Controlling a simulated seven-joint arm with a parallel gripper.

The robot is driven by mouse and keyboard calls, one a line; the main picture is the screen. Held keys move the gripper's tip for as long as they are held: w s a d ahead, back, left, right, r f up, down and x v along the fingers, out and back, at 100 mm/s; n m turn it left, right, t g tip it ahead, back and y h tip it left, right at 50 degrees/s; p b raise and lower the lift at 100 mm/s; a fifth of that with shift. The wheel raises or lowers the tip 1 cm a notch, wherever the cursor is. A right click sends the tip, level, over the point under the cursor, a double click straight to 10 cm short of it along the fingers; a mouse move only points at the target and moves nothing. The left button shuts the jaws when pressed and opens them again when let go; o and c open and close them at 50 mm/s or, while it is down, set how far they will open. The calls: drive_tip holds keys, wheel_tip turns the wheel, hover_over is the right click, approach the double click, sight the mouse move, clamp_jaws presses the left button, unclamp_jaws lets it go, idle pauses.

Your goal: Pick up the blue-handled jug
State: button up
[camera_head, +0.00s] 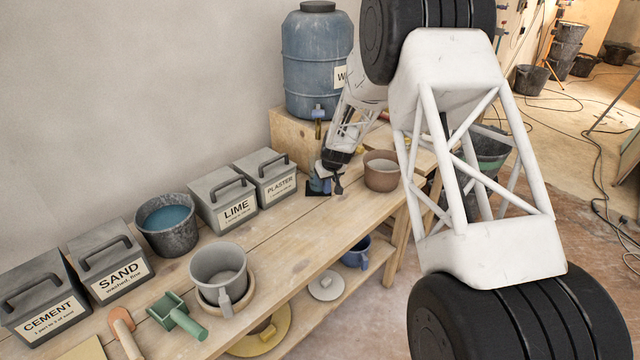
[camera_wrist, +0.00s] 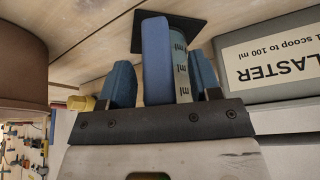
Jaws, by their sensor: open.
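The blue-handled jug stands on a small black square mat (camera_wrist: 185,24) on the bench. In the wrist view its upright blue handle (camera_wrist: 156,62) is in the middle, with the pale graduated jug body (camera_wrist: 181,68) marked "ml" behind and to the right. My gripper (camera_wrist: 162,80) is open, with one blue finger on the left of the handle and one on the right of the jug. A gap shows at the left finger; I cannot tell whether the right one touches. In the head view my gripper (camera_head: 331,178) largely hides the jug (camera_head: 318,184).
A brown pot (camera_head: 381,172) stands close right of the jug. The PLASTER box (camera_head: 266,178) and LIME box (camera_head: 225,202) are to its left. A blue water barrel (camera_head: 318,65) stands on a wooden box behind. A bucket, a grey mug and scoops occupy the nearer bench.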

clamp_jaws()
idle(0.3)
drive_tip(key=shift+r, duration=0.1)
drive_tip(key=shift+r, duration=0.75)
wheel_tip(320, 180, up, 2)
drive_tip(key=shift+r, duration=0.1)
drive_tip(key=s+d+r, duration=0.1)
drive_tip(key=s+d, duration=0.1)
drive_tip(key=s, duration=1.3)
drive_tip(key=shift+s+d, duration=0.25)
drive_tip(key=shift+s, duration=0.1)
drive_tip(key=shift+r, duration=0.1)
